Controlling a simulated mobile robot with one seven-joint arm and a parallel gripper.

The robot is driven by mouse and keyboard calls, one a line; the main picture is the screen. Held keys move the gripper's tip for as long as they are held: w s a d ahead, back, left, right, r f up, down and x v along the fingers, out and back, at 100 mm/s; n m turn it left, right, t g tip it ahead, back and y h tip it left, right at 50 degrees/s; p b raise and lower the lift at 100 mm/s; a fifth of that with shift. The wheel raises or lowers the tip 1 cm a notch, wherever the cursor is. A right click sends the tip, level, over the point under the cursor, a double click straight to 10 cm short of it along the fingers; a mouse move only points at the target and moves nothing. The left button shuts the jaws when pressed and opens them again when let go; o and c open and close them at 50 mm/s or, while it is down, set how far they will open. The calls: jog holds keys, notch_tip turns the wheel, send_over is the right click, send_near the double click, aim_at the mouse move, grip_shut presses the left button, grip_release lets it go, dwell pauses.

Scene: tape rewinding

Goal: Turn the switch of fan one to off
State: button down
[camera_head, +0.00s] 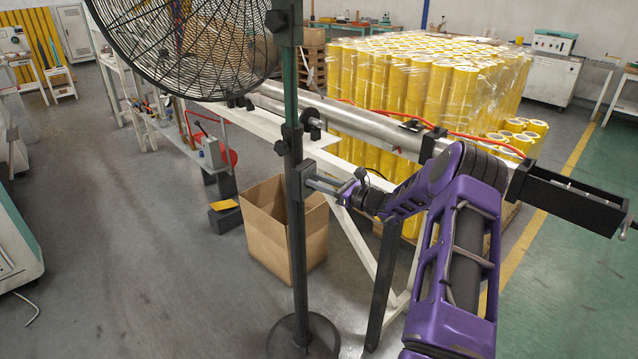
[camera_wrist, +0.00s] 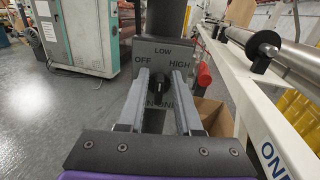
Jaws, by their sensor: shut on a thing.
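The fan (camera_head: 185,40) stands on a dark pole with a round base. A grey switch plate (camera_wrist: 167,52) on its pole reads OFF at left, LOW at top and HIGH at right. Below the words is the black switch knob (camera_wrist: 158,84). My gripper (camera_wrist: 159,76) has one finger on each side of the knob and is shut on it. Which way the knob points is hard to tell. In the head view, my gripper (camera_head: 312,184) reaches the pole from the right. The plate's lower label is partly hidden by my fingers.
An open cardboard box (camera_head: 270,235) stands behind the pole. A white machine frame (camera_head: 355,225) with a long metal roller (camera_head: 360,122) runs close by my arm. Yellow tape rolls (camera_head: 425,85) are stacked behind it. The floor at left is clear.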

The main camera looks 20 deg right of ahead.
jog(key=n+b, duration=0.2)
jog(key=b, duration=0.1)
jog(key=n+b, duration=0.5)
jog(key=shift+s+a+f+n+b, duration=0.3)
jog(key=shift+a+b, duration=0.05)
jog(key=shift+b, duration=0.05)
dwell(0.4)
jog(key=c, duration=0.9)
grip_release()
jog(key=p+v, duration=0.1)
jog(key=v, duration=1.6)
jog(key=shift+s, duration=0.2)
jog(key=shift+r, duration=0.15)
